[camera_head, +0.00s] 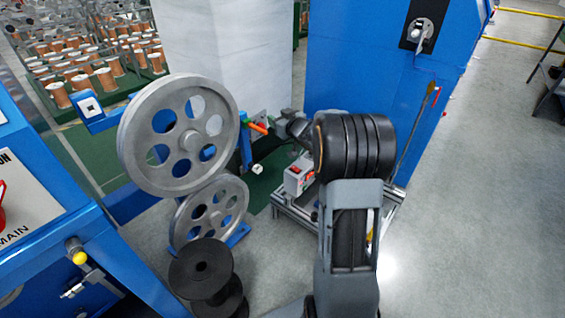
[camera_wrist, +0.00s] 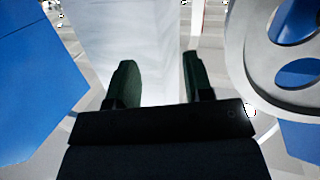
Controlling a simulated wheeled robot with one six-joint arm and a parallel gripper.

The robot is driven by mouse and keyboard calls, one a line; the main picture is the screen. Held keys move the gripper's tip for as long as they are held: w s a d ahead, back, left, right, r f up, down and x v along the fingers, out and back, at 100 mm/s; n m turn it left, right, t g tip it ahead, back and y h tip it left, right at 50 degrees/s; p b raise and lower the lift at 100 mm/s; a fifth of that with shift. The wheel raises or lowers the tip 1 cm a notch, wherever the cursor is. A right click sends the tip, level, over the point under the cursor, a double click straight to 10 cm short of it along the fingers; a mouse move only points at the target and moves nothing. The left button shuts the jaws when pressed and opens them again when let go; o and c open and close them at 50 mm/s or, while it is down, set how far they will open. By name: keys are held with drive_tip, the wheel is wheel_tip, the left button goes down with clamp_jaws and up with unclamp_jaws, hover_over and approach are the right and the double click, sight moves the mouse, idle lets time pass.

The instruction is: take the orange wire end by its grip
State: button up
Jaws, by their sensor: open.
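A small orange piece (camera_head: 258,128), which looks like the orange wire end, shows in the head view just right of the upper pulley (camera_head: 180,135). My gripper (camera_head: 270,122) is close beside it, partly hidden by my own arm. Whether they touch I cannot tell. In the wrist view my gripper (camera_wrist: 160,82) has its two dark fingers apart, with only a pale column behind the gap. The orange piece does not show in the wrist view. The pulley's rim (camera_wrist: 248,70) is at the right there.
A lower pulley (camera_head: 210,210) and black spools (camera_head: 202,268) stand below. A white column (camera_head: 225,60) and a blue cabinet (camera_head: 370,70) are behind. A cart (camera_head: 390,205) with a red-switched box (camera_head: 297,178) is under my arm.

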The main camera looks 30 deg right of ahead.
sight(267, 133)
wheel_tip(267, 133, down, 10)
drive_tip(key=d+n+y+b, duration=0.1)
drive_tip(key=n+y+b, duration=0.1)
drive_tip(key=y+b, duration=0.25)
drive_tip(key=shift+y, duration=0.45)
drive_tip(key=x, duration=0.6)
drive_tip(key=shift+w+d, duration=0.1)
drive_tip(key=shift+w, duration=0.25)
drive_tip(key=shift+p+x, duration=0.45)
drive_tip(key=shift+x, duration=0.9)
clamp_jaws()
